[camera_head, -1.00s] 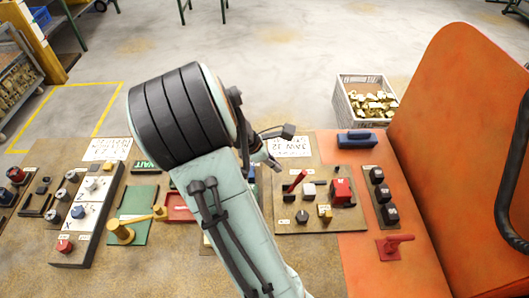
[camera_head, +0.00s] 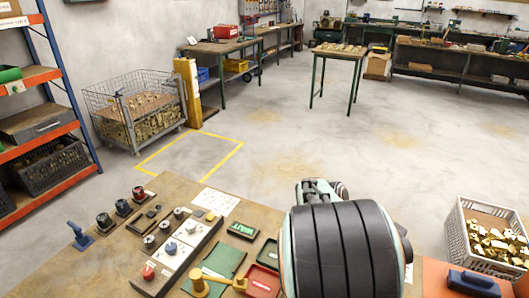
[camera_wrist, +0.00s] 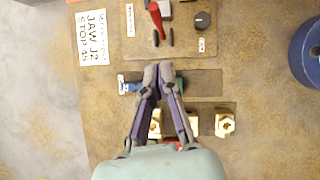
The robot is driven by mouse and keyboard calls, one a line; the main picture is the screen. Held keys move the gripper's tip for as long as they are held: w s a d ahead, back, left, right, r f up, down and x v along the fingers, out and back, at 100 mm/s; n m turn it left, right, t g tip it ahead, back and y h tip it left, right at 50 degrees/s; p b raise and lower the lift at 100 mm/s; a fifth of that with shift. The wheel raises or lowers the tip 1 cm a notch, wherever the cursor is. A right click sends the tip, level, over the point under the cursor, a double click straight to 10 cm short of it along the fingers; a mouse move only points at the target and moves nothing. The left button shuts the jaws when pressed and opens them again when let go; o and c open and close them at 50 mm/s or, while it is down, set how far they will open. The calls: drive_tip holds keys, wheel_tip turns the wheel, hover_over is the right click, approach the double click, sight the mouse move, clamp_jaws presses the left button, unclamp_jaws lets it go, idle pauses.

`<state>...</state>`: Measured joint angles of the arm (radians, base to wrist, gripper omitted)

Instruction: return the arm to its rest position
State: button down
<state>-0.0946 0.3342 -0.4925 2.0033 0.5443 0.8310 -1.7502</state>
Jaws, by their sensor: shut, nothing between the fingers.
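My gripper (camera_wrist: 158,75) shows in the wrist view with its two fingers together at the tips and nothing between them. It is above a brown worktop (camera_wrist: 265,130). Below and around the fingers are a dark strip, a small blue part (camera_wrist: 130,87) and brass pieces (camera_wrist: 225,125), partly hidden by the fingers. In the head view my arm's thick black-banded joint fills the lower right middle. My gripper cannot be made out there.
In the wrist view a panel with a red lever (camera_wrist: 155,17) and black knob (camera_wrist: 202,20) lies beyond the fingertips. A blue cylinder (camera_wrist: 306,55) is at right. The head view shows a control panel (camera_head: 185,240), a brass-filled crate (camera_head: 453,238) and open floor beyond.

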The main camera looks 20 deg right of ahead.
drive_tip(key=s+a+r+t+y, duration=0.2)
drive_tip(key=a+r+t, duration=0.1)
drive_tip(key=a, duration=0.4)
drive_tip(key=s+a+r+t+y, duration=0.2)
drive_tip(key=a+r, duration=0.1)
drive_tip(key=a, duration=0.4)
drive_tip(key=s+a+f+m+g+y, duration=0.2)
drive_tip(key=s+a+m, duration=0.7)
drive_tip(key=shift+f+m, duration=0.4)
drive_tip(key=c, duration=1.8)
unclamp_jaws()
